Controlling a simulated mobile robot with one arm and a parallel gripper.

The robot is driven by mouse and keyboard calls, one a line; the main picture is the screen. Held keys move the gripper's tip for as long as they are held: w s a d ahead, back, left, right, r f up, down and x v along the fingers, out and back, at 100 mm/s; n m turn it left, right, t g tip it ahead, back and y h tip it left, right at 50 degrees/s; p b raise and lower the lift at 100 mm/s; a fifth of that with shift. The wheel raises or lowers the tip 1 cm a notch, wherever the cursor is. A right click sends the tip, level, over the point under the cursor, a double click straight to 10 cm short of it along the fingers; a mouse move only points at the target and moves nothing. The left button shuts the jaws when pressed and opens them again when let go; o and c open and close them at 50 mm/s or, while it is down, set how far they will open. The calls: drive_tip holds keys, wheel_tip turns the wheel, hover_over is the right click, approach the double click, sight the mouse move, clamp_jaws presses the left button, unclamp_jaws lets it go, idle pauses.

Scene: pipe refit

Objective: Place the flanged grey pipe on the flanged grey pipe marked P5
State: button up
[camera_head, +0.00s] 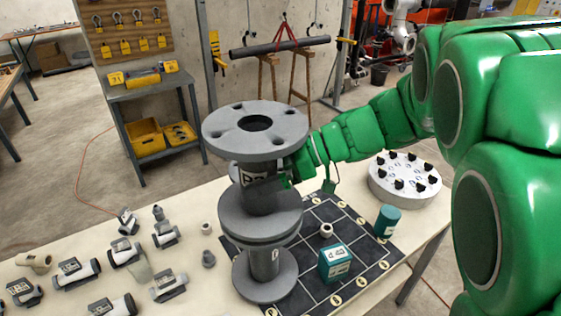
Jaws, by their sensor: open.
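A flanged grey pipe (256,130) stands upright, its wide bolt-holed top flange uppermost and a dark label with white letters on its neck. It sits over a second flanged grey pipe (264,287) standing on the table, whose label is only partly visible, so I cannot read P5. The facing flanges look stacked together; I cannot tell whether they line up exactly. My gripper (288,173), at the end of the green arm, is open beside the upper pipe's neck, below its top flange. The fingers are mostly hidden, and contact with the neck is unclear.
A round grey plate with black knobs (404,179) lies behind right. Several pipe fittings (126,250) cover the left of the table (196,205).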

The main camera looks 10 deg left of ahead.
drive_tip(key=v, duration=1.2)
idle(0.3)
